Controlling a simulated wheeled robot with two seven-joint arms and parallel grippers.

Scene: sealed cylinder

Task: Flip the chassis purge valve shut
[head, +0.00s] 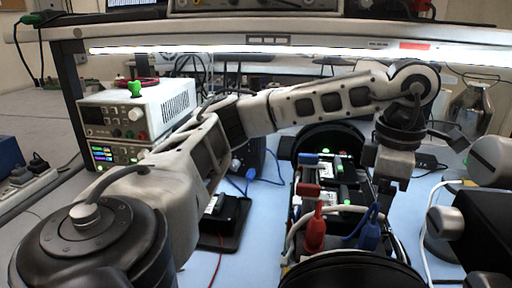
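The chassis (344,276) lies on the blue bench mat in the centre, an open frame between two black round ends with electronics and green lights inside. A red plug-like part (315,236) and a blue one (370,236) stand upright at its near end. I cannot tell which part is the purge valve. My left arm reaches across from the left, and its gripper (388,194) points down at the chassis's right side. Its fingers overlap the dark frame, so their opening and any contact are unclear. My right gripper is not in view.
Stacked bench instruments (120,115) stand at the left back. A black device (226,218) lies on the mat left of the chassis. A white cable (430,215) curves on the right. A lit shelf (290,48) spans above the bench. A power strip (25,185) lies far left.

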